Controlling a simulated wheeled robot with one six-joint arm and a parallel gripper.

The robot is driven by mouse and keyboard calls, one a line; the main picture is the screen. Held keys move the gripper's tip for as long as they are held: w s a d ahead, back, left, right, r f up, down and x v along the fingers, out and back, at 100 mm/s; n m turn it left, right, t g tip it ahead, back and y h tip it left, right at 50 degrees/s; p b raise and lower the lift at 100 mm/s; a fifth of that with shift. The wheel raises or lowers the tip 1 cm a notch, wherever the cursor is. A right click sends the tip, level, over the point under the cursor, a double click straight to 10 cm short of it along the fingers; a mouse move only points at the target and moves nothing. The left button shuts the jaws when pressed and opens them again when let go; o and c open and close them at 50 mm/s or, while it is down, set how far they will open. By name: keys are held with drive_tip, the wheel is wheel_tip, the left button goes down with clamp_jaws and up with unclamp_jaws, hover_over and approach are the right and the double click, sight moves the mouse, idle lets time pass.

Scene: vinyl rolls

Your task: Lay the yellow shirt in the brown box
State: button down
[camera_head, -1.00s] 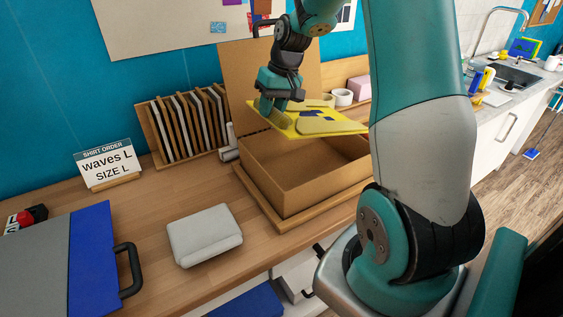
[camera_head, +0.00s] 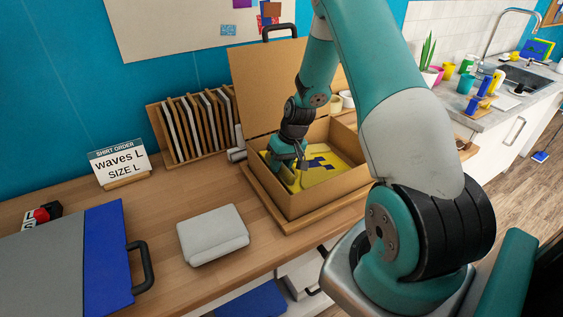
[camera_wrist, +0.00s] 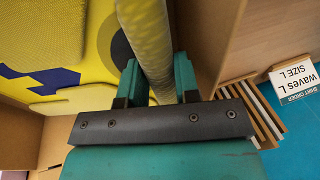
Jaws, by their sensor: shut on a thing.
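The yellow shirt (camera_head: 322,168) with a dark blue print lies low inside the open brown box (camera_head: 318,206), within its walls. My gripper (camera_head: 284,172) reaches down into the left side of the box and is shut on the shirt's edge. In the wrist view, the fingers of my gripper (camera_wrist: 158,85) pinch a rolled yellow fold of the shirt (camera_wrist: 148,40). The flat part of the shirt spreads to the left there, beside the cardboard wall. Whether the shirt touches the box floor everywhere is hidden.
The box lid (camera_head: 262,85) stands open behind. A folded grey-white shirt (camera_head: 213,235) lies left of the box. A sign (camera_head: 119,161) reads "waves L, SIZE L". A rack (camera_head: 195,128) stands behind, and a blue-grey board (camera_head: 75,262) lies at left.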

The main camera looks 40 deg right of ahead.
drive_tip(key=c, duration=0.8)
unclamp_jaws()
drive_tip(key=shift+c, duration=0.2)
